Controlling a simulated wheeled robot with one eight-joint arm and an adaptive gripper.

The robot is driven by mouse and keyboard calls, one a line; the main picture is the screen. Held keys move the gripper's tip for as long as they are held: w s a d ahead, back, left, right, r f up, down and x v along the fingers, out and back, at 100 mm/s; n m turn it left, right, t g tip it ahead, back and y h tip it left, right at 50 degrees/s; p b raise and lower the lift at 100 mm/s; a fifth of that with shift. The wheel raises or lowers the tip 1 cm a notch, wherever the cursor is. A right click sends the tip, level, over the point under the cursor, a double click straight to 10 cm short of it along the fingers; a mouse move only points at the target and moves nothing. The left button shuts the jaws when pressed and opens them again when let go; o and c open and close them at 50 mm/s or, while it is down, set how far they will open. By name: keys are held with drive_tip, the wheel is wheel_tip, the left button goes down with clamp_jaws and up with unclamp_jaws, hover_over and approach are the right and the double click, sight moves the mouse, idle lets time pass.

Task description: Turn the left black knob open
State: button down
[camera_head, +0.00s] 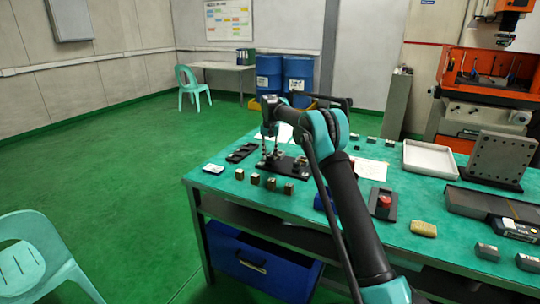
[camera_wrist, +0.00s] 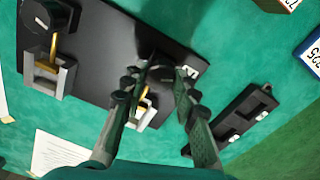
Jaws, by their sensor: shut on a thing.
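A black base plate (camera_wrist: 92,60) with two black knobs lies on the green bench; it also shows in the head view (camera_head: 296,170). My gripper (camera_wrist: 165,68) reaches down over the plate, its two fingers on either side of the left black knob (camera_wrist: 160,78). It is shut on that knob, which the fingers partly hide. A brass-coloured piece in a grey block shows behind the fingers. The other black knob (camera_wrist: 48,14) stands free, beside a grey block (camera_wrist: 48,76) with a brass-coloured rod. In the head view my gripper (camera_head: 271,155) is at the plate's left part.
Black trays (camera_head: 241,152) lie left of the plate, and several small metal blocks (camera_head: 271,184) stand in front of it. A red button box (camera_head: 384,202), a white tray (camera_head: 430,159) and a perforated angle plate (camera_head: 501,157) are to the right. The bench's front-left corner is clear.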

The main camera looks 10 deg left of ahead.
drive_tip(key=n, duration=0.6)
drive_tip(key=shift+n, duration=0.3)
drive_tip(key=n, duration=0.6)
idle(0.4)
drive_tip(key=c, duration=1.2)
unclamp_jaws()
drive_tip(key=shift+o, duration=0.2)
wheel_tip(320, 180, up, 12)
